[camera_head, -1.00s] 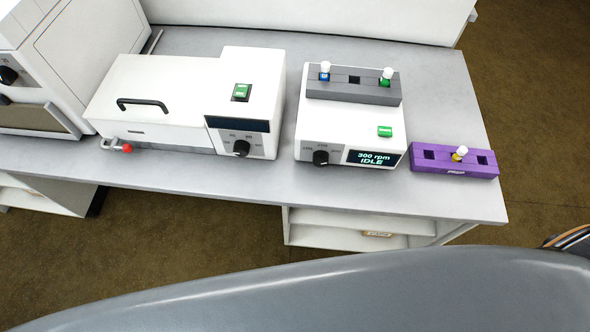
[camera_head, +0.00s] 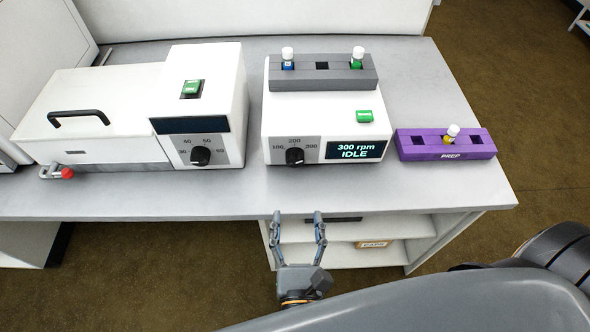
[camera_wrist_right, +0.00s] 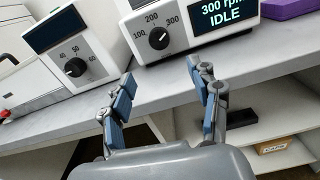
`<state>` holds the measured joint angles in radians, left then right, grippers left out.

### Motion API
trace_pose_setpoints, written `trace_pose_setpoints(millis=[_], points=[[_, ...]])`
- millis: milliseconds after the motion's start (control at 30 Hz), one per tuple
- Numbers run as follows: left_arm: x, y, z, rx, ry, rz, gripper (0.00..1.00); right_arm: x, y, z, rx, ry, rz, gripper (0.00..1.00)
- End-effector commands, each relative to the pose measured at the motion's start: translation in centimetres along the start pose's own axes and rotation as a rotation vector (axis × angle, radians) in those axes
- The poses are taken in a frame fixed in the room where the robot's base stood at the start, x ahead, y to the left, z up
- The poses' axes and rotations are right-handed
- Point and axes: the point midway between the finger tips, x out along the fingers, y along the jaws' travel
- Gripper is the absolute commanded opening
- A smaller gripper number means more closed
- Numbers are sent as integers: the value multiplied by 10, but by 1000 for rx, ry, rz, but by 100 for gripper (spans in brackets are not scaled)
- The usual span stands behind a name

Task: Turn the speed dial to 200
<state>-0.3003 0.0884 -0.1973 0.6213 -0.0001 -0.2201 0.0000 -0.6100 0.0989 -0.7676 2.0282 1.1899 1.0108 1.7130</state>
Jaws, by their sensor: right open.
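The speed dial (camera_head: 294,156) is a black knob on the front of the white machine (camera_head: 325,118), with marks 100, 200 and 300 around it. The dial also shows in the right wrist view (camera_wrist_right: 158,38). The display (camera_head: 355,150) beside it reads "300 rpm IDLE". My right gripper (camera_head: 298,214) is open and empty, in front of the table edge, below the dial and apart from it. In the right wrist view its two fingers (camera_wrist_right: 160,72) are spread, with the dial beyond the gap. My left gripper is not in view.
A second white machine (camera_head: 205,95) with its own dial (camera_head: 200,156) stands to the left. A purple rack (camera_head: 445,150) marked PREP is at the right. A grey rack (camera_head: 322,80) with two vials sits on top of the machine. A bare table strip (camera_head: 300,190) lies before the machines.

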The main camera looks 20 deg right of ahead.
Motion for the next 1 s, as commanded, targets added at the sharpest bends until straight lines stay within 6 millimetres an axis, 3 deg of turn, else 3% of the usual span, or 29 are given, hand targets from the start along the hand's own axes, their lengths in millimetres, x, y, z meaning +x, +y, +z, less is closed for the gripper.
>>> trace_pose_setpoints(millis=[600, 800, 1000], points=[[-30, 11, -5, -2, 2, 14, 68, 115, 1, 4, -8, -6, 3, 62], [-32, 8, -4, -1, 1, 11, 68, 132, 1, 2, -8, -5, 3, 62], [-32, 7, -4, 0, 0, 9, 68, 134, 1, 1, -8, -3, 3, 62]])
